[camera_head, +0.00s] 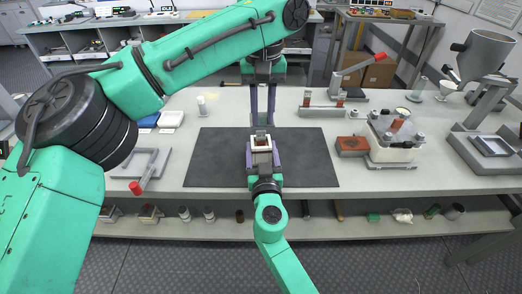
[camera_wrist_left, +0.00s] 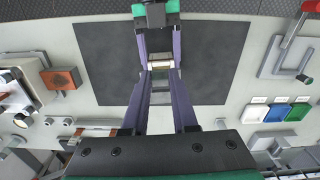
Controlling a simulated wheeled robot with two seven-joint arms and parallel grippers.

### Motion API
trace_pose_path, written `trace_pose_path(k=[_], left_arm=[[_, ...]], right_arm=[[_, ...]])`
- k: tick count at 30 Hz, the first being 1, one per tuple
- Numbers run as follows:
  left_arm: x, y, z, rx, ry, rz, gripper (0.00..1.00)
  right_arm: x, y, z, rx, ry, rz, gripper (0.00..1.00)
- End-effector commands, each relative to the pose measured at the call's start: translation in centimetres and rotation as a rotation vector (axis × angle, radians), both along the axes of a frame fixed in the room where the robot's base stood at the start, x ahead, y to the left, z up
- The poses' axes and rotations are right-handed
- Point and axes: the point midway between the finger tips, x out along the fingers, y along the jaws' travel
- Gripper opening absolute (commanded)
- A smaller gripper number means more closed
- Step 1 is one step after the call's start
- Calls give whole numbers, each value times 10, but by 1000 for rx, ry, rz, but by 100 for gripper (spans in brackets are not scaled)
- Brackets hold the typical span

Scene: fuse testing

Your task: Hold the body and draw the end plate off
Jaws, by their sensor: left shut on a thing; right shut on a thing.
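The body (camera_head: 261,144), a small box with a cream rim and a darker inside, stands over the mat in the head view. My right gripper (camera_head: 261,158) is shut on it, a purple finger on each side. My left gripper (camera_head: 262,122) points down from above and is shut on a small grey piece, apparently the end plate (camera_head: 261,131), just beyond the body. In the left wrist view the body's pale edge (camera_wrist_left: 159,62) shows between the fingers. Whether plate and body touch, I cannot tell.
A dark mat (camera_head: 215,160) lies under the grippers on the pale bench. A lever fixture (camera_head: 335,100), a brown block (camera_head: 352,146) and a pale instrument (camera_head: 395,140) stand to the right. A grey frame with a red-tipped lever (camera_head: 140,165) lies left.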

Motion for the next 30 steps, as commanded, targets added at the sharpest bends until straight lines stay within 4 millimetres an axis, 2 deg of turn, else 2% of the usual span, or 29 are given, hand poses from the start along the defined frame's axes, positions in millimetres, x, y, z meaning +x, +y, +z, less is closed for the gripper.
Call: trace_pose_path(k=[1,21,29,30], left_arm=[[-3,0,1,-1,-1,-1,0],[-46,-3,26,-1,-1,-1,0],[-48,-3,27,0,0,0,0],[-48,-3,27,0,0,0,0]], right_arm=[[0,-1,-7,-2,13,-2,0],[0,-1,-7,-2,13,-2,0],[0,-1,-7,-3,13,-2,0],[0,-1,-5,-2,10,-1,85]])
